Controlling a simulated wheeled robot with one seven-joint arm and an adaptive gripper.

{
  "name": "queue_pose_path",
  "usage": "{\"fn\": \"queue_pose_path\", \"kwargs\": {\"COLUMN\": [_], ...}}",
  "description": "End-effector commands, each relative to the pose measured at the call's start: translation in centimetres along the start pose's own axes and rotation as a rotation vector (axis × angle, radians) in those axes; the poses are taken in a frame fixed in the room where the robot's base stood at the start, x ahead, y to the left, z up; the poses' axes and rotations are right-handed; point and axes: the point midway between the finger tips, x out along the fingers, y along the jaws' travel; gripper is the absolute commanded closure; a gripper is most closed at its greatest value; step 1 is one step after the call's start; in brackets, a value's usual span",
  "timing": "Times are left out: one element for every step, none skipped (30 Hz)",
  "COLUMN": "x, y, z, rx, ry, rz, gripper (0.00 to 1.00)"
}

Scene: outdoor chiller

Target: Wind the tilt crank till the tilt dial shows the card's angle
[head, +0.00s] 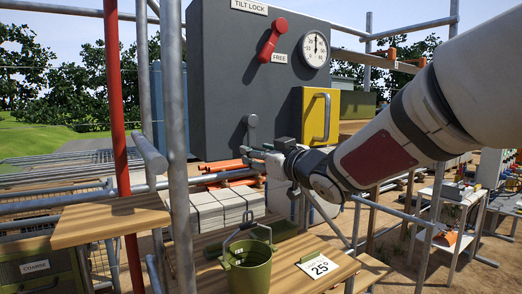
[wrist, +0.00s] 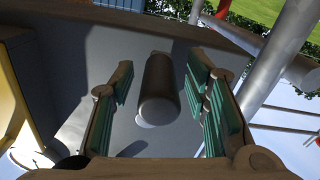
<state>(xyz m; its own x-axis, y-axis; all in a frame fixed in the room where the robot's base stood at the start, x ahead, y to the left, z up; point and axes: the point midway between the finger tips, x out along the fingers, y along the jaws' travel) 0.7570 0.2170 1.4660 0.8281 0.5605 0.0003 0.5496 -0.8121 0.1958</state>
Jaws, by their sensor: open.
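The tilt crank (head: 251,128) is a grey arm low on the front of the dark grey box, hanging downward. In the wrist view its round grip (wrist: 160,88) stands between my gripper's green-padded fingers (wrist: 165,100), with a gap on both sides. My gripper (head: 256,154) is open at the crank's lower end; the arm comes in from the right. The tilt dial (head: 315,49) is white, with its needle pointing about straight up, near 0. The card (head: 319,266) on the wooden bench reads 25°.
The red tilt lock lever (head: 271,40) slants between the TILT LOCK and FREE labels. A yellow panel with a handle (head: 320,115) is right of the crank. A green bucket (head: 246,268) stands on the bench (head: 215,280). Scaffold poles (head: 180,150) rise at left.

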Motion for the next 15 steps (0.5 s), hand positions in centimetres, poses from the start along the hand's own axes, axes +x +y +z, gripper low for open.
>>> {"fn": "queue_pose_path", "kwargs": {"x": [0.7, 1.0, 1.4, 1.7, 1.9, 2.1, 2.2, 2.4, 2.5, 2.5, 2.6, 2.6, 2.6, 2.6, 2.6], "y": [0.0, 0.0, 0.0, 0.0, 0.0, 0.0, 0.0, 0.0, 0.0, 0.0, 0.0, 0.0, 0.0, 0.0, 0.0], "z": [0.0, 0.0, 0.0, 0.0, 0.0, 0.0, 0.0, 0.0, 0.0, 0.0, 0.0, 0.0, 0.0, 0.0, 0.0], "rx": [0.001, 0.001, 0.001, 0.001, 0.001, 0.001, 0.001, 0.001, 0.001, 0.001, 0.001, 0.001, 0.0, 0.0, 0.0], "ry": [-0.001, -0.001, -0.001, -0.001, -0.001, -0.001, 0.0, 0.0, 0.0, 0.0, 0.0, 0.0, 0.0, 0.0, 0.0], "rz": [-0.001, 0.0, 0.0, 0.0, 0.0, 0.0, 0.0, 0.0, 0.001, 0.001, 0.001, 0.001, 0.001, 0.001, 0.001], "gripper": [0.57, 0.57, 0.57, 0.57, 0.57, 0.57, 0.57, 0.57, 0.57, 0.57, 0.57, 0.57, 0.57, 0.57, 0.57]}}
